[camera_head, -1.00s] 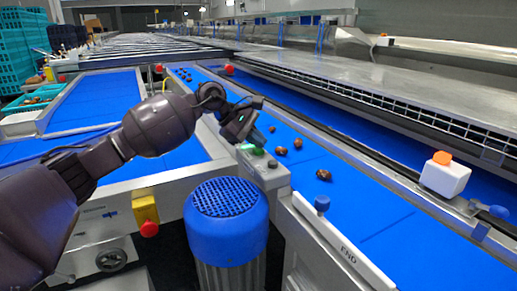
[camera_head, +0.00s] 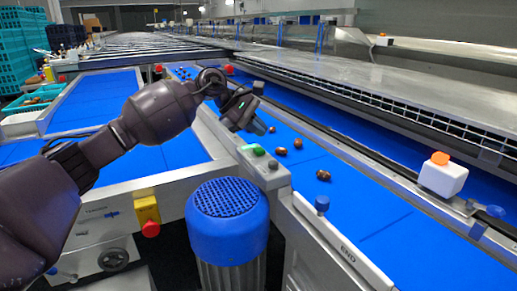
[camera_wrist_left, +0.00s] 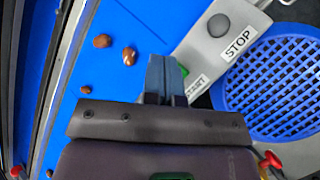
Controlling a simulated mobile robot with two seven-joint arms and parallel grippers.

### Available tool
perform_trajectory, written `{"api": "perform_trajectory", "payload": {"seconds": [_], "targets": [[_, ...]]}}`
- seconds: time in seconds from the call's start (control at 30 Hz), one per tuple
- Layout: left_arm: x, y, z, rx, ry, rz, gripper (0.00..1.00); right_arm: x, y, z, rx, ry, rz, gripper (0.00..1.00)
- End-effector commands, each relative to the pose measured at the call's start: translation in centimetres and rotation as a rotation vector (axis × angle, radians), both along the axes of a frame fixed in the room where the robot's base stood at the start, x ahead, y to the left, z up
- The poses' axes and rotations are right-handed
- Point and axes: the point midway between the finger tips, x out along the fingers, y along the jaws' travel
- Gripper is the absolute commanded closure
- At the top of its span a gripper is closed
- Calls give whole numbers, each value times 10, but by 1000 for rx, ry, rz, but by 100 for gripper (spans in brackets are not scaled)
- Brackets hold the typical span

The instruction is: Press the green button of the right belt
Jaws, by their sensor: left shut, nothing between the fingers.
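The green button (camera_head: 258,151) sits on a grey control box (camera_head: 250,163) at the near-left edge of the right belt (camera_head: 350,200), beside a dark grey button (camera_head: 272,165). My left gripper (camera_head: 262,128) is shut and empty, just above and beyond the green button, with a gap between them in the head view. In the left wrist view the shut fingers (camera_wrist_left: 166,68) partly cover the green button (camera_wrist_left: 184,70) and its START label. The grey button (camera_wrist_left: 218,25) beside the STOP label (camera_wrist_left: 239,43) is clear. My right gripper is out of view.
Several dates (camera_head: 323,175) lie on the blue belt. A blue slotted motor cover (camera_head: 228,200) stands in front of the control box. A red button (camera_head: 151,229) is at the left.

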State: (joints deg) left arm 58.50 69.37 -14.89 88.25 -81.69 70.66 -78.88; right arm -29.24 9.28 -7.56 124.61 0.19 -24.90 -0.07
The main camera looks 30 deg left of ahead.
Motion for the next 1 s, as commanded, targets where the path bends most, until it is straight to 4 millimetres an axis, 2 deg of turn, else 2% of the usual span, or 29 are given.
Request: {"api": "perform_trajectory", "payload": {"seconds": [0.33, 1.0], "targets": [[0, 1, 28, 2, -2, 1, 100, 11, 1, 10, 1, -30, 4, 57], [0, 0, 27, 1, 0, 1, 100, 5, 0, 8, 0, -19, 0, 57]]}}
